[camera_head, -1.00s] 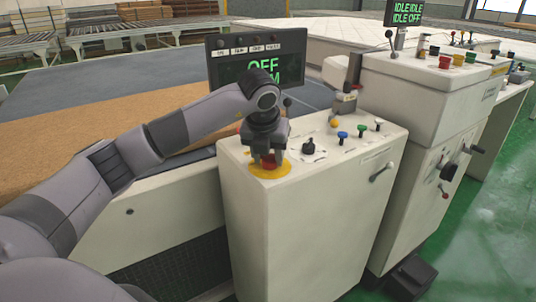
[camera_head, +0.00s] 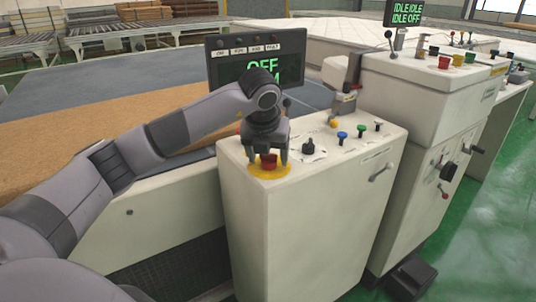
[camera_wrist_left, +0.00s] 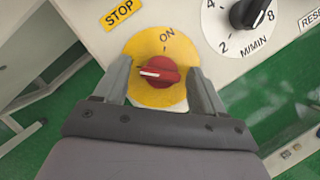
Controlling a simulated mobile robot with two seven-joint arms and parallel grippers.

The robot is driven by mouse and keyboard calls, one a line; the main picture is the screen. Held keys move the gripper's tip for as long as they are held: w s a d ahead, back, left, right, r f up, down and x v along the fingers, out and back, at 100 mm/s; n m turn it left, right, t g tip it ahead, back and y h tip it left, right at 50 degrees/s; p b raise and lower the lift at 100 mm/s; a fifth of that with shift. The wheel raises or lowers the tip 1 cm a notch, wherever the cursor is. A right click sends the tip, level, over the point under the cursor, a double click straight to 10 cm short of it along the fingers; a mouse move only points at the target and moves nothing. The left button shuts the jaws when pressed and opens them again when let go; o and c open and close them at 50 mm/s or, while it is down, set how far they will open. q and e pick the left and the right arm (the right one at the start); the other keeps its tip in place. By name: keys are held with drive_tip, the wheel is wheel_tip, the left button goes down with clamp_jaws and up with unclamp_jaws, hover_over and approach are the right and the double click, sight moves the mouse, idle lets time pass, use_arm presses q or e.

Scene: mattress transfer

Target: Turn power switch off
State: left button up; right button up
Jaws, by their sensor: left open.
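The power switch is a red knob (camera_head: 268,161) on a yellow disc (camera_head: 283,170) at the near left of the white control box (camera_head: 310,220). In the left wrist view the knob (camera_wrist_left: 158,71) has a white pointer mark facing left, away from the "ON" label on the yellow disc (camera_wrist_left: 150,45). My left gripper (camera_head: 267,156) is above the switch, pointing down, with its open fingers on either side of the knob and gaps between. The display (camera_head: 257,62) behind my arm shows green "OFF" text, partly covered by my wrist. My right gripper is not in view.
A black dial (camera_head: 308,146) and several small coloured knobs stand to the right of the switch on the same box. A taller cabinet (camera_head: 415,95) with more controls is farther right.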

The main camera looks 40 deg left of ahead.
use_arm(q)
drive_tip(key=v, duration=0.7)
drive_tip(key=shift+f, duration=0.1)
